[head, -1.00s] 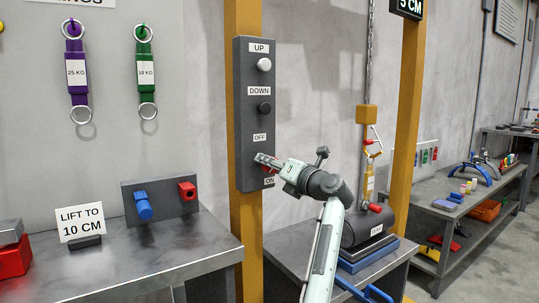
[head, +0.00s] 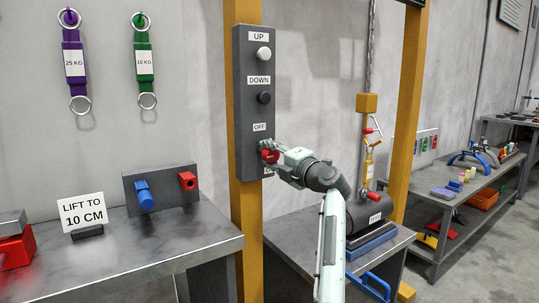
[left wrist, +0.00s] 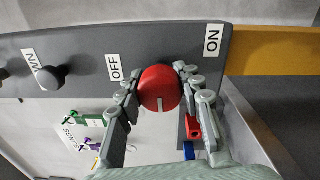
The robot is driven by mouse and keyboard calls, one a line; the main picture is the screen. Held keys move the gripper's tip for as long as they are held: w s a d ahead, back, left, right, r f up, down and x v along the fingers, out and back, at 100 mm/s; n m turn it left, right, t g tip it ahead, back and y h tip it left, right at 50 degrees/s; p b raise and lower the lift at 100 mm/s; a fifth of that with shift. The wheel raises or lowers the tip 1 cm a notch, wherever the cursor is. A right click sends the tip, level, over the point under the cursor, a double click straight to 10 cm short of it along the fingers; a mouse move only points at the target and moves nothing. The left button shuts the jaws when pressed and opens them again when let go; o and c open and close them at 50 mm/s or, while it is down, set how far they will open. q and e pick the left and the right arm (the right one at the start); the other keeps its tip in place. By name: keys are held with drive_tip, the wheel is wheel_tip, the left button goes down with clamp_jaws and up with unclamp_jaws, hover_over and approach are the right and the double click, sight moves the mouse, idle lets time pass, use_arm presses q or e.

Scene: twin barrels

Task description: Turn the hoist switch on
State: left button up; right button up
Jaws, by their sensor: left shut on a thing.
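The hoist switch is a round red knob (head: 270,156) low on the dark control panel (head: 245,100), between the OFF label (head: 260,127) and the partly hidden ON label. In the left wrist view, the knob (left wrist: 160,85) sits between my fingers, with OFF on its left and ON on its right. A pale mark on its face points down in that picture, toward neither label. My left gripper (head: 267,149) is shut on the knob, with a finger on each side; it also shows in the left wrist view (left wrist: 158,92). My right gripper is out of view.
A white button (head: 264,53) and a black button (head: 264,98) sit higher on the panel. The panel is on a yellow post (head: 250,240). A bench (head: 150,250) stands left; a hoist chain hangs over a dark cylinder (head: 372,208) on the right.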

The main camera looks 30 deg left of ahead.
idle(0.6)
use_arm(q)
drive_tip(key=o, duration=1.2)
drive_tip(key=v, duration=1.2)
